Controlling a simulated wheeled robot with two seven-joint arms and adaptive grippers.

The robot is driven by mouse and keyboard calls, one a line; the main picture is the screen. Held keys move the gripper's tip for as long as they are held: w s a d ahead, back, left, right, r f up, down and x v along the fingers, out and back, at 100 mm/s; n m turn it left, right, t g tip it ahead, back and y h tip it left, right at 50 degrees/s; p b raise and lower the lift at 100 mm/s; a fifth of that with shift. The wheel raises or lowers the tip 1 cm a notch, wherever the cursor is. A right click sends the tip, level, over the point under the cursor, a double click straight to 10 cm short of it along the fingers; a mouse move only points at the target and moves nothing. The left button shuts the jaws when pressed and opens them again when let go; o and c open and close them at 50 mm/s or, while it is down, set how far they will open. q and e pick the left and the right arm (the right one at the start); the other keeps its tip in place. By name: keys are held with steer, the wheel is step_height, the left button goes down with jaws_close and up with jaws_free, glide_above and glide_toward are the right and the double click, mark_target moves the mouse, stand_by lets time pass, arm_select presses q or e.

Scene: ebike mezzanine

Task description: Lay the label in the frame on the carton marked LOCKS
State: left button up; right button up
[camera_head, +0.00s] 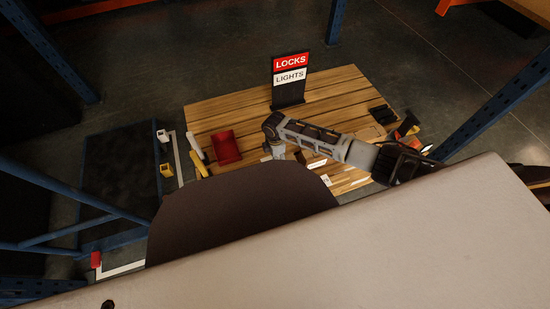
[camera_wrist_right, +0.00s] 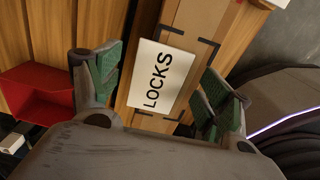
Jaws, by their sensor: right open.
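The white label with LOCKS in black (camera_wrist_right: 158,78) lies face up over a brown carton (camera_wrist_right: 200,18) in the right wrist view. Black corner marks of the frame (camera_wrist_right: 209,48) show around it. The label is tilted a little against the marks and leans toward the left side of the frame. My right gripper (camera_wrist_right: 160,92) is open, with one green-padded finger on each side of the label, touching neither edge visibly. In the head view my right gripper (camera_head: 275,150) is low over the wooden table, mostly hidden by its own wrist. My left gripper is not in view.
The wooden table (camera_head: 225,110) carries a red bin (camera_head: 226,147), also in the wrist view (camera_wrist_right: 38,92). A sign (camera_head: 290,78) reading LOCKS over LIGHTS stands at the back. White cards (camera_head: 317,164) lie right of the gripper. Black items (camera_head: 383,114) lie at the right edge.

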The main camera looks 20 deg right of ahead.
steer(key=c, duration=1.1)
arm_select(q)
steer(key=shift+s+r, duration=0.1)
arm_select(e)
steer(key=shift+s, duration=0.15)
steer(key=shift+s+p, duration=0.7)
steer(key=shift+p, duration=0.05)
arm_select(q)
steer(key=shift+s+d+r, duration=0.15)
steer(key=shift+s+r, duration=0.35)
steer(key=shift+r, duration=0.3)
arm_select(e)
steer(key=shift+s+d, duration=0.1)
steer(key=shift+s, duration=0.3)
steer(key=o, duration=0.9)
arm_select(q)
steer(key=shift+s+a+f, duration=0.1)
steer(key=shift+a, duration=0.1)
arm_select(e)
steer(key=shift+o, duration=0.8)
